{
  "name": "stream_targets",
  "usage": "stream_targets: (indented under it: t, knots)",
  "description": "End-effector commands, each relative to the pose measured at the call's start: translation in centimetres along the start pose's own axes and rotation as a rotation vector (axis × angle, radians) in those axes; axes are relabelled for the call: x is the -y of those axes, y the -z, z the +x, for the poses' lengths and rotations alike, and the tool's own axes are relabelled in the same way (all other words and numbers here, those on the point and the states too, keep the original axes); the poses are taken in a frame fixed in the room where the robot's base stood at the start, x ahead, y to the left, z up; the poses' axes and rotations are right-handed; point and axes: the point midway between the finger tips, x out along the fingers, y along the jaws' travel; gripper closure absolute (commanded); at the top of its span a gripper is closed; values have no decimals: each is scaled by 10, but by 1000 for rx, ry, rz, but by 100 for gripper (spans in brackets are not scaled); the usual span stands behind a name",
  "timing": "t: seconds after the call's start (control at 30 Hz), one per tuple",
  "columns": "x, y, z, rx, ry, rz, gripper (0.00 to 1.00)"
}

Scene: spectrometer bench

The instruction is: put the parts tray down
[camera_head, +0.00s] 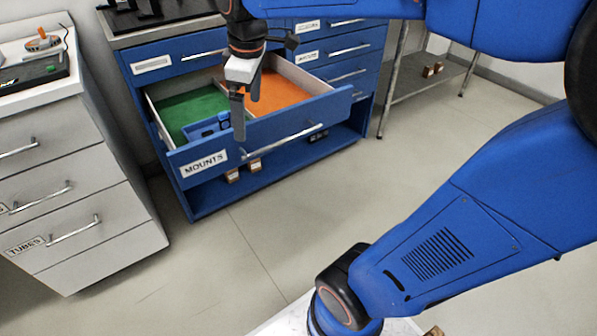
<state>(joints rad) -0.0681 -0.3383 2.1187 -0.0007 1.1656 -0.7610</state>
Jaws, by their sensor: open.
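A blue tray-like thing (207,127), likely the parts tray, sits in the open drawer labelled MOUNTS (300,130), near its front panel and on the green side. My gripper (246,112) points down over the drawer, just right of the blue thing in the picture, with its jaws open. Its fingers hide part of the drawer and perhaps the right end of the blue thing. I cannot tell whether they touch it.
The drawer floor has a green part (185,110) and an orange part (275,92). Small brown blocks (253,165) lie on the shelf below. A white drawer cabinet (75,185) stands at left. The floor (300,220) in front is clear.

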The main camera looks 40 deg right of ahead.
Motion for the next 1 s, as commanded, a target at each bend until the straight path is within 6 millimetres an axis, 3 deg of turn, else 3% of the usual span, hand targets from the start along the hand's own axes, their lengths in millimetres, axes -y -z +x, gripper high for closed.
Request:
stream_targets:
  t: [0.2, 0.5, 0.7, 1.0]
  knots:
    - [42, -55, 8, -59, -50, 279, 0]
    - [93, -117, 36, -152, -93, 647, 0]
    - [112, -138, 51, -193, -102, 789, 0]
    - [115, -142, 55, -201, -103, 823, 0]
